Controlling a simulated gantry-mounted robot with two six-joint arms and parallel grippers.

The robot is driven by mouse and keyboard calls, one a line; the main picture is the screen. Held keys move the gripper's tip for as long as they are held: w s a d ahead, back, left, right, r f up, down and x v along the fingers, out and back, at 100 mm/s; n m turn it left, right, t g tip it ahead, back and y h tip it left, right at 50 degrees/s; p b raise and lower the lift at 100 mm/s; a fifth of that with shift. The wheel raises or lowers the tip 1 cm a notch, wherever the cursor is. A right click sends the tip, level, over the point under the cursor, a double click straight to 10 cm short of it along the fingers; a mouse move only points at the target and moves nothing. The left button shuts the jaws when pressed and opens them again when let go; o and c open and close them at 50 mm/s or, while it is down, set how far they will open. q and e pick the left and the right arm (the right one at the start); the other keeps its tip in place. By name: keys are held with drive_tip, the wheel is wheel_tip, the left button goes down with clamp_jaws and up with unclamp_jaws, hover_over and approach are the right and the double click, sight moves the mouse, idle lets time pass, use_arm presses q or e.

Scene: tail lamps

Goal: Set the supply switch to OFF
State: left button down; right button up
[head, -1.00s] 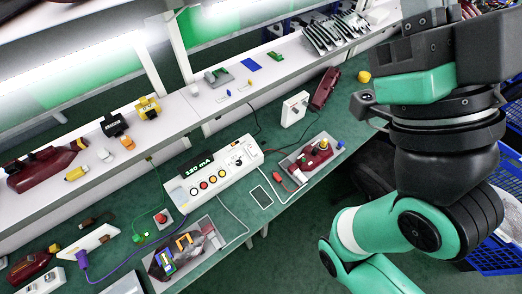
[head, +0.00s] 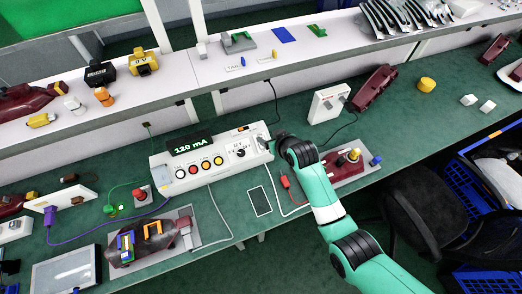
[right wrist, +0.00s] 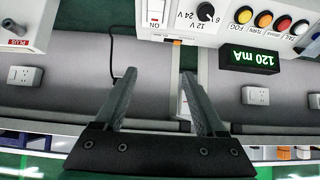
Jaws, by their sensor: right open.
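The white supply box (head: 215,163) stands on the green bench in the head view, with a lit 120 mA display (head: 192,144), a row of coloured buttons and a black knob (head: 240,153). In the right wrist view the box appears upside down, with its display (right wrist: 253,60), knob (right wrist: 206,12) and a white switch (right wrist: 155,12) with lettering beside it. Whether the switch is on or off I cannot tell. My right gripper (head: 270,140) is open and empty at the box's right end; its fingertips (right wrist: 158,75) show apart from the switch. My left gripper is out of view.
A white box (head: 327,103) stands behind and right of the gripper. A tray with a dark red lamp (head: 343,163) lies to its right. A phone-like panel (head: 259,201) and cables lie in front. A lamp tray (head: 150,240) sits at front left. The shelf runs behind.

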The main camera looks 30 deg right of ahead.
wheel_tip(320, 180, down, 9)
drive_tip(key=s+d+b, duration=0.1)
drive_tip(key=s+b, duration=0.1)
drive_tip(key=b, duration=0.1)
drive_tip(key=shift+g, duration=0.4)
drive_tip(key=b+x, duration=1.1)
drive_tip(key=b, duration=0.4)
drive_tip(key=shift+w+d, duration=0.2)
drive_tip(key=shift+w, duration=0.1)
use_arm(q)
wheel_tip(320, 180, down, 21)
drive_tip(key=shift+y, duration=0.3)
use_arm(e)
drive_tip(key=shift+r, duration=0.1)
clamp_jaws()
